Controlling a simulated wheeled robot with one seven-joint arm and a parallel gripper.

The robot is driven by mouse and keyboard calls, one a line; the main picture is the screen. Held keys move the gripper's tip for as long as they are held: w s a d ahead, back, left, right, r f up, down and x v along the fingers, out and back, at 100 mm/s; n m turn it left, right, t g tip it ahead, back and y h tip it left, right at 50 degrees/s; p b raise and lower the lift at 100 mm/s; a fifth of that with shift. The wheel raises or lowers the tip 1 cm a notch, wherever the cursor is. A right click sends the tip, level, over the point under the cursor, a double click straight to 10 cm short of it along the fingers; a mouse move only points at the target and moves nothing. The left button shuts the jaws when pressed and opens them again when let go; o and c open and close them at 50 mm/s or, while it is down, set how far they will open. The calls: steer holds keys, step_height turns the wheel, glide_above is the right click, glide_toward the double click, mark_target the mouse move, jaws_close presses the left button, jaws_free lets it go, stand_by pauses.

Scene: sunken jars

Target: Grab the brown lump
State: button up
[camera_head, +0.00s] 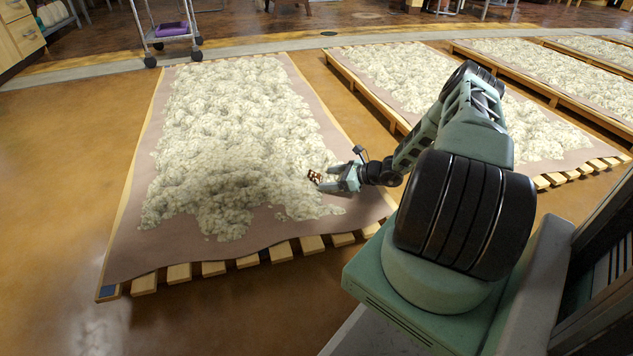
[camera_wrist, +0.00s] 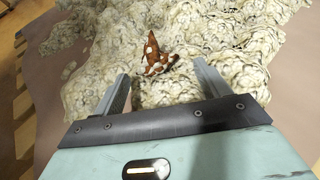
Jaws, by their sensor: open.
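The brown lump (camera_wrist: 158,52) is a small, jagged, reddish-brown piece with pale spots. In the wrist view it lies on the pale fluffy heap, just beyond and between my open fingertips. My gripper (camera_wrist: 160,80) is open, with one finger to each side and nothing held. In the head view my gripper (camera_head: 334,180) is low over the right edge of the heap, and the brown lump (camera_head: 314,176) shows at its tip. Whether a finger touches the lump cannot be told.
The pale heap (camera_head: 235,120) covers a brown cloth (camera_head: 120,250) on a low slatted wooden pallet (camera_head: 211,268). More covered pallets (camera_head: 410,75) stand to the right. A wheeled cart (camera_head: 170,30) with a purple item is at the back. The floor at left is clear.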

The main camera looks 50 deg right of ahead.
mark_target(324, 177)
steer(key=x, duration=0.1)
steer(key=b+x, duration=0.1)
steer(key=shift+w+f+b, duration=0.2)
steer(key=shift+f+b, duration=0.1)
steer(key=shift+w+a, duration=0.1)
steer(key=shift+w, duration=0.2)
steer(key=shift+r, duration=0.1)
steer(key=c, duration=1)
steer(key=shift+c, duration=0.2)
